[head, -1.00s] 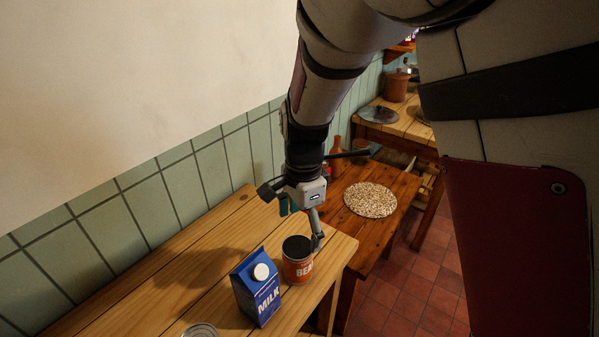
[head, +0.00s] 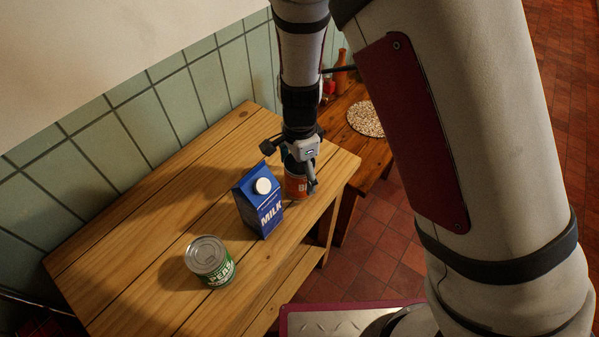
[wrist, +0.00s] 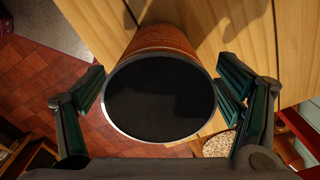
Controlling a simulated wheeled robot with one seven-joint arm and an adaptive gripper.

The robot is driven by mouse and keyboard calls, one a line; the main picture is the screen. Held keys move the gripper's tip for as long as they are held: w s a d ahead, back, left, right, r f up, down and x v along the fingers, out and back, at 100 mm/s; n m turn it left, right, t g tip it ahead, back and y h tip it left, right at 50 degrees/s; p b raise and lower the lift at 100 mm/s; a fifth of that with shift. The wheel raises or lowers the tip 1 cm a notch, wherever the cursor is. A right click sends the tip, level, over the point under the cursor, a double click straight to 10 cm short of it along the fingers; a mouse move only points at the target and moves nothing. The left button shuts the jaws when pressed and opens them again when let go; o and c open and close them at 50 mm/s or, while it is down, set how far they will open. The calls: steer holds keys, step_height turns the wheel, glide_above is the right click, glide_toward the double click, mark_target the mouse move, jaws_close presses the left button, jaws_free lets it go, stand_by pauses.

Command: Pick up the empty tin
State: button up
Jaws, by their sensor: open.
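An orange-red tin (head: 295,188) stands upright near the right end of the pine table, its top mostly hidden by my gripper (head: 299,170) in the head view. In the wrist view the tin (wrist: 168,42) shows a bright rim around a plain black round top, which looks like a dark, open inside. My gripper (wrist: 160,96) is open, with one finger on each side of the tin in that view. A gap shows at the left finger; the right finger is close to the rim, and I cannot tell whether it touches.
A blue milk carton (head: 259,205) stands close beside the tin, to its left. A green peas tin (head: 210,262) with a closed metal lid stands nearer the front of the pine table (head: 130,262). A lower table holds a round speckled mat (head: 366,119).

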steer(key=shift+f, duration=1.3)
steer(key=c, duration=1)
